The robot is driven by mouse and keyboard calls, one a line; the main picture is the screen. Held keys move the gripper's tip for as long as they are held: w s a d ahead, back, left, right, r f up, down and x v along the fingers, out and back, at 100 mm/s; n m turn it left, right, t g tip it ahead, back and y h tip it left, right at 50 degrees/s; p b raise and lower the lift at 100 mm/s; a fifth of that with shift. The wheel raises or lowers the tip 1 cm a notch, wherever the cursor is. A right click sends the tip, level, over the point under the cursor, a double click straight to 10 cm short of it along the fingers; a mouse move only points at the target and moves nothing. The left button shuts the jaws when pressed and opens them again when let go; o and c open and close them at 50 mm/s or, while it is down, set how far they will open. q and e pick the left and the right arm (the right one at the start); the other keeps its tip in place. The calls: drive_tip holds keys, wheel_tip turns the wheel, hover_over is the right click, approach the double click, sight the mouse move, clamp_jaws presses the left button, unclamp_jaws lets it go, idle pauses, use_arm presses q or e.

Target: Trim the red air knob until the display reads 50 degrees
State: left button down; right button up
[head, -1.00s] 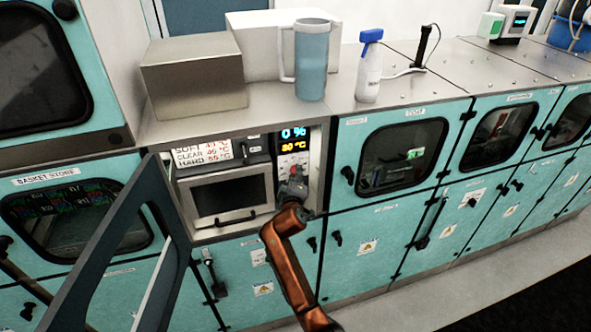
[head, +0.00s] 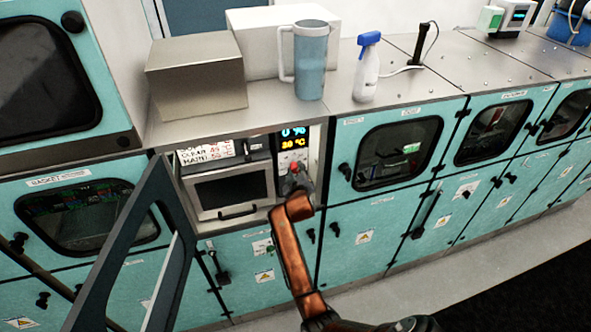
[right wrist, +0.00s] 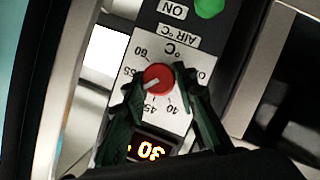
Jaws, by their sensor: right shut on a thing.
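The red air knob (right wrist: 157,78) sits on a white dial plate marked AIR °C. Its white pointer faces lower left in the right wrist view, towards the part of the scale between 55 and 45. My right gripper (right wrist: 160,85) is shut on the knob, with a dark green finger on each side. The left finger hides part of the scale. The orange display (right wrist: 150,150) seems to read 30; it also shows in the head view (head: 292,142), under blue digits. My right gripper (head: 296,180) is at the panel there. My left gripper is out of view.
A green button (right wrist: 210,7) is beside the ON label. An open grey door (head: 125,240) stands left of the recess. A small oven-like door (head: 232,190) and a partly legible card (head: 205,150) are beside the panel. A jug (head: 310,65) and spray bottle (head: 367,75) stand above.

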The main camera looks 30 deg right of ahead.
drive_tip(key=shift+f, duration=0.2)
drive_tip(key=o, duration=1.2)
drive_tip(key=shift+c, duration=0.2)
drive_tip(key=shift+r, duration=0.1)
drive_tip(key=v, duration=0.7)
drive_tip(key=shift+s, duration=0.25)
